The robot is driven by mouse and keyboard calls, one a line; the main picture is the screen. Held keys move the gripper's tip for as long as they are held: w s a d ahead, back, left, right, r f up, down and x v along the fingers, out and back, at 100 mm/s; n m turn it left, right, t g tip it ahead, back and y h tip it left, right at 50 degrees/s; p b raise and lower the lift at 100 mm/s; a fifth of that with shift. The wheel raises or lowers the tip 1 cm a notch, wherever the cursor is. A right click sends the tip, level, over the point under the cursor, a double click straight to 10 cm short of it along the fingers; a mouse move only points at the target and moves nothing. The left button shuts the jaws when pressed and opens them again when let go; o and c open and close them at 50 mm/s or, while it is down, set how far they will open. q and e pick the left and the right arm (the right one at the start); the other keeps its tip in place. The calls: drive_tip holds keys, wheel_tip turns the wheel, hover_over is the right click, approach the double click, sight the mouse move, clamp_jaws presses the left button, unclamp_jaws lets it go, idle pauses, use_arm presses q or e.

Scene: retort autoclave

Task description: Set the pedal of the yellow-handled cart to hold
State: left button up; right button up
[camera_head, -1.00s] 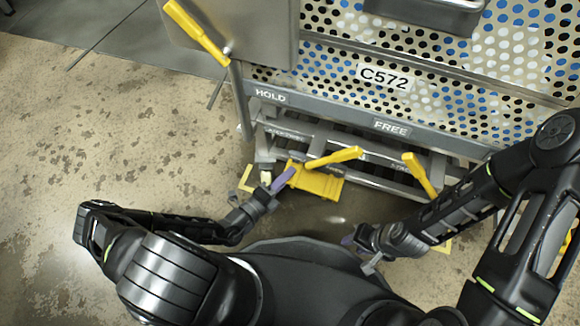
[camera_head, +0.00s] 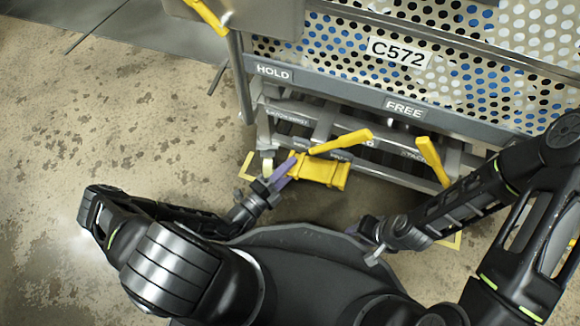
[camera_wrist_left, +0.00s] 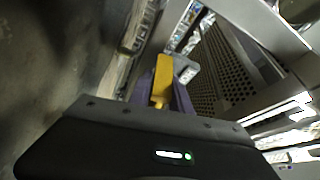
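The yellow pedal (camera_head: 322,173) is a broad plate low at the front of the cart, below the grey rail with the HOLD label (camera_head: 273,72) and the FREE label (camera_head: 404,108). A yellow lever (camera_head: 342,142) lies slanted just above it. My left gripper (camera_head: 284,170) has its purple fingers at the pedal's left end. In the left wrist view a yellow strip (camera_wrist_left: 162,82) shows between the purple fingers; whether they grip it is unclear. My right gripper (camera_head: 362,226) is lower right, apart from the pedal; its finger opening is not clear.
The cart has a perforated side with a C572 plate (camera_head: 400,52). A yellow handle (camera_head: 207,15) is at its upper left, and another yellow lever (camera_head: 432,160) is to the right below FREE. Bare floor (camera_head: 130,130) is free on the left.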

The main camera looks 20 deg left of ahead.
use_arm(q)
drive_tip(key=shift+o, duration=0.6)
